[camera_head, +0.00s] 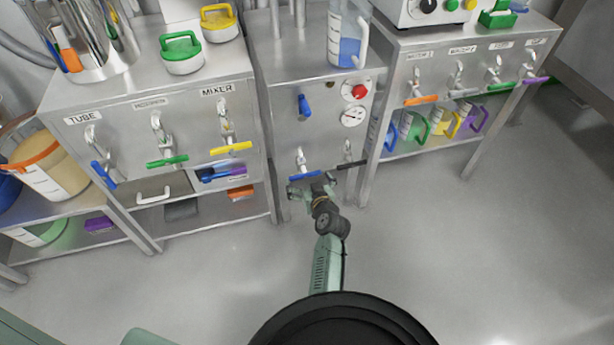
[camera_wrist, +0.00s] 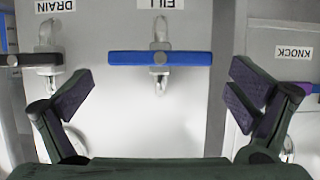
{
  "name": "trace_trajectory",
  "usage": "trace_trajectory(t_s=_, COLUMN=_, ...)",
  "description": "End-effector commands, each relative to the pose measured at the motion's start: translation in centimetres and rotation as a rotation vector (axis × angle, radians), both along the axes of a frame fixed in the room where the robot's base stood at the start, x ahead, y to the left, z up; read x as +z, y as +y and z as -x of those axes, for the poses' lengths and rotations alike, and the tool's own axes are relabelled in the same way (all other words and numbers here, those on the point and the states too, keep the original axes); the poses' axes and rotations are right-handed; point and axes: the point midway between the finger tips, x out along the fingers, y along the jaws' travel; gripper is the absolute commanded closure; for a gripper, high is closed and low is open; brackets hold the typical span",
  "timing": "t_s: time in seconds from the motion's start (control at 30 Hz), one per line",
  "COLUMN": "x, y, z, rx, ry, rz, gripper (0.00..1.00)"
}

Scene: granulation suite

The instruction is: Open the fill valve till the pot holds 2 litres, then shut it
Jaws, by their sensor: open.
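The fill valve has a blue bar handle (camera_head: 305,174) on the steel cabinet's front. In the wrist view the blue handle (camera_wrist: 184,58) lies level across its metal stem under the label FILL. A drain valve with a black handle (camera_wrist: 22,60) is beside it in that view. It also shows in the head view (camera_head: 351,165). A clear marked vessel (camera_head: 347,38) holding blue liquid stands on the cabinet; its marks are too small to read. My gripper (camera_head: 311,182) is open and empty, close to the blue handle. Its spread fingers (camera_wrist: 160,88) show no contact with it.
Benches with coloured valve handles stand on both sides. A KNOCK label (camera_wrist: 293,52) shows at right in the wrist view. The floor (camera_head: 440,240) is clear.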

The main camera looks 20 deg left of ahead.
Motion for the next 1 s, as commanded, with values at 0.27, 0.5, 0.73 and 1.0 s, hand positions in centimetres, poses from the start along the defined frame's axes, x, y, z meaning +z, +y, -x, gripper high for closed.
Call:
trace_trajectory(t_s=0.27, x=-0.9, y=1.2, z=-1.8, rx=-0.001, ry=0.0, rz=0.0, gripper=0.0)
trace_trajectory(t_s=0.5, x=-0.9, y=1.2, z=-1.8, rx=-0.001, ry=-0.001, rz=-0.001, gripper=0.0)
trace_trajectory(t_s=0.73, x=-0.9, y=1.2, z=-1.8, rx=0.0, ry=0.0, rz=-0.001, gripper=0.13)
trace_trajectory(t_s=1.0, x=-0.9, y=1.2, z=-1.8, rx=-0.001, ry=-0.001, rz=-0.001, gripper=0.31)
